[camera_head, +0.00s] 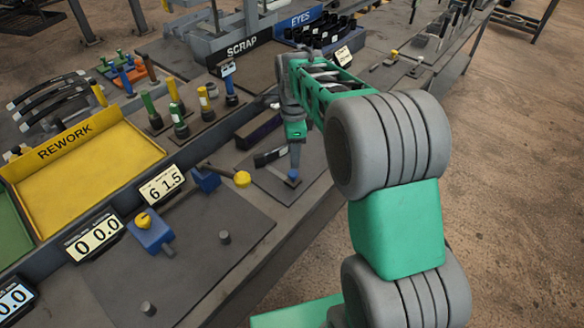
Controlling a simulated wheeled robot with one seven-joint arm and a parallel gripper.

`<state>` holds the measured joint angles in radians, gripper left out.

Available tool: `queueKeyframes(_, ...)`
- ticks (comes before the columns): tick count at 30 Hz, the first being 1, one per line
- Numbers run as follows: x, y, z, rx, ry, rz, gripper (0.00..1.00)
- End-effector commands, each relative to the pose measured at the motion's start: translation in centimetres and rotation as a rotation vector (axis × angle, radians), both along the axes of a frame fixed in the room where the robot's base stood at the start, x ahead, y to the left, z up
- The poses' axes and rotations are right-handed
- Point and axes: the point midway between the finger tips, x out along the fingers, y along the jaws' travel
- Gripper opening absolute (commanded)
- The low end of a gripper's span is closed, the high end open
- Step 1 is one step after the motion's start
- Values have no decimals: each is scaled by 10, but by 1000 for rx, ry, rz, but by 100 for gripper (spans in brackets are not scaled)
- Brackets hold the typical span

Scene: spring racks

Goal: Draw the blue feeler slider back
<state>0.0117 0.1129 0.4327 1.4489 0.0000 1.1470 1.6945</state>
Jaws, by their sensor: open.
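Several blue parts are in view, and I cannot tell for certain which is the feeler slider. A blue block with a yellow knob (150,236) sits on the dark plate at the left. Farther back, a second blue block (206,181) has a rod ending in a yellow ball (242,179). A small blue piece (292,178) shows on a dark base right at the lower end of my gripper (293,160). My gripper points down there, open; its fingers are small and partly merged in this view, so contact with the blue piece cannot be told.
The dark plate (205,275) carries two short grey pegs. Readouts show 0 0.0 (94,236) and 6 1.5 (162,185). A yellow REWORK tray (90,178) lies left, colored upright handles (180,122) behind it, a SCRAP bin (242,48) at the back. The bench edge runs under my arm.

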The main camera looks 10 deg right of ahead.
Motion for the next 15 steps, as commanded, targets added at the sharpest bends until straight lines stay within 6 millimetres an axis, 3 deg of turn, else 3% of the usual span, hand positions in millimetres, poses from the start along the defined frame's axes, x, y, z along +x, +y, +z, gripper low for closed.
queueKeyframes(15,2,2,-75,0,3,-22,50)
